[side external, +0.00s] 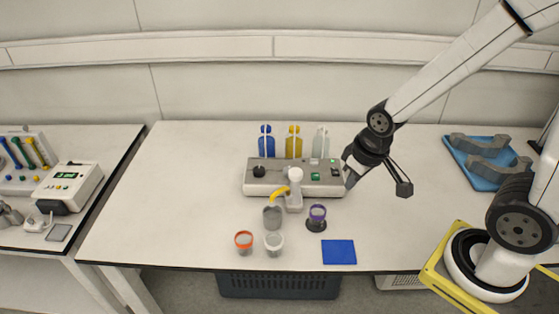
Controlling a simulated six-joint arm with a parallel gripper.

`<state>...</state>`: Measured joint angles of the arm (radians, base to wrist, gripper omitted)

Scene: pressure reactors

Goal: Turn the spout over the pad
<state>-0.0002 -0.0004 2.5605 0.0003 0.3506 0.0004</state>
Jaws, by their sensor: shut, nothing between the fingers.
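The yellow curved spout (278,192) sticks out to the left from the white column (295,178) at the front of the grey reactor unit (315,189). Its tip is above a grey cup (271,217). The flat blue pad (338,252) lies near the front edge of the table, right of and in front of the spout. My gripper (349,181) is at the right end of the reactor unit, pointing down and left. It is shut and empty, apart from the spout. Its fingertips are small and dark in this view.
An orange-rimmed cup (244,241), a white cup (274,243) and a purple-topped cup (317,216) stand in front of the unit. Blue (266,142), yellow (293,142) and clear (320,143) bottles stand behind it. A blue tray (480,180) lies at right.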

